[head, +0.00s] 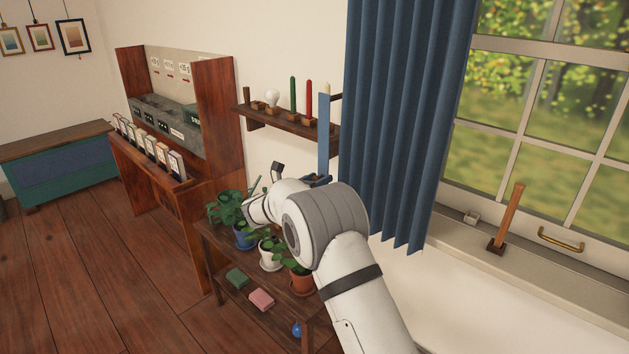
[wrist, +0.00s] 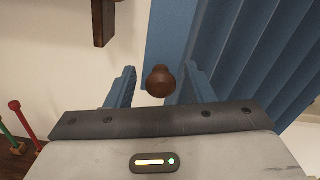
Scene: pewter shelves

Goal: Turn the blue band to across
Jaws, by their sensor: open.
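The blue band (head: 324,135) is a flat strip standing upright beside the left edge of the blue curtain. It also shows in the wrist view (wrist: 163,35), with a round brown knob (wrist: 160,82) at its lower end. My gripper (wrist: 160,76) is open, with its two blue fingers on either side of the knob. The knob sits between the fingers with gaps on both sides, and they do not visibly grip it. In the head view my arm hides most of the gripper and the band's lower end.
The blue curtain (head: 405,120) hangs close to the right of the band. A wall shelf (head: 290,128) with candles and a bulb is to its left. Potted plants (head: 238,215) stand on a low rack below. The window sill (head: 450,235) has a wooden-handled lever (head: 508,215).

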